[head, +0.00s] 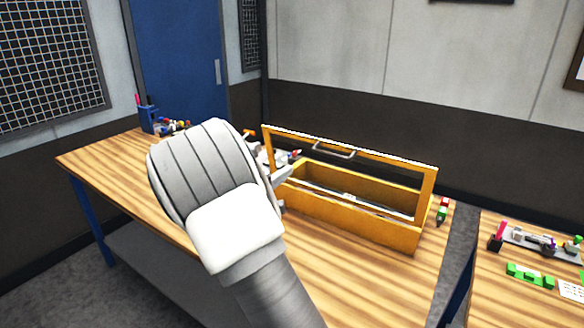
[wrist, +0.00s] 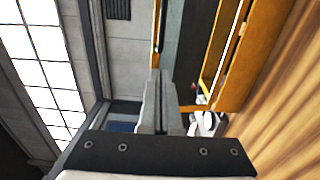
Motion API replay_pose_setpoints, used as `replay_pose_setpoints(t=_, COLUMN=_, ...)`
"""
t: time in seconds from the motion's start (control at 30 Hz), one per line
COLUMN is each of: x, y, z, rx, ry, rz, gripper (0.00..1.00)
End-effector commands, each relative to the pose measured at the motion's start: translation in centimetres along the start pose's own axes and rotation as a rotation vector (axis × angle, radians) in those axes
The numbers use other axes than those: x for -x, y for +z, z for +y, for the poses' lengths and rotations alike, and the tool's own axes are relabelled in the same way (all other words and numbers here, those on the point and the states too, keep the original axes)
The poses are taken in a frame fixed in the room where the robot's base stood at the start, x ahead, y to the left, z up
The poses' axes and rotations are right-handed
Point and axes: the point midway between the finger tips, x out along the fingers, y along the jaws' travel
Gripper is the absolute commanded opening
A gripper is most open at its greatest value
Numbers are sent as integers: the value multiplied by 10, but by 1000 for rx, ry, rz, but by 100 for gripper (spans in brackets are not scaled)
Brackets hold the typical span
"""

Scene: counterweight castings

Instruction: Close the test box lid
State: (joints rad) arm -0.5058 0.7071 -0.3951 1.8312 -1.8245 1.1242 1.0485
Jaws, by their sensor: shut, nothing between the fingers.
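The test box (head: 345,218) is a long orange-yellow box on the wooden table. Its lid (head: 385,151) is open and stands raised, a frame with a see-through middle and a dark handle (head: 333,148) near its top bar. My gripper (head: 285,174) is at the left end of the box, close to the lid's left side; whether it touches cannot be told. My arm hides part of the table and the fingertips are small there. In the wrist view my gripper (wrist: 154,80) is shut and empty, with orange parts of the box (wrist: 260,55) to its right.
A blue holder (head: 148,118) and several small coloured parts stand at the table's far left. A small red, white and green item (head: 442,211) lies right of the box. A second table (head: 500,300) with parts is at the right, across a gap. The front tabletop (head: 340,270) is clear.

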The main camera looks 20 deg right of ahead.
Motion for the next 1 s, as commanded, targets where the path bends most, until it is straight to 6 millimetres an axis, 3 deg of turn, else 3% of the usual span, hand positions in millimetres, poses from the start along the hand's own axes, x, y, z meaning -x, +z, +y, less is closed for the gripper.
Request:
replay_pose_setpoints(t=0.3, x=-69, y=2, z=3, rx=2, ry=0, rz=-5, gripper=0)
replay_pose_setpoints(t=0.5, x=-103, y=2, z=3, rx=2, ry=-1, rz=-5, gripper=0)
replay_pose_setpoints(t=0.7, x=-120, y=2, z=1, rx=1, ry=-1, rz=-3, gripper=0)
replay_pose_setpoints(t=1.0, x=-122, y=2, z=0, rx=0, ry=-2, rz=-3, gripper=0)
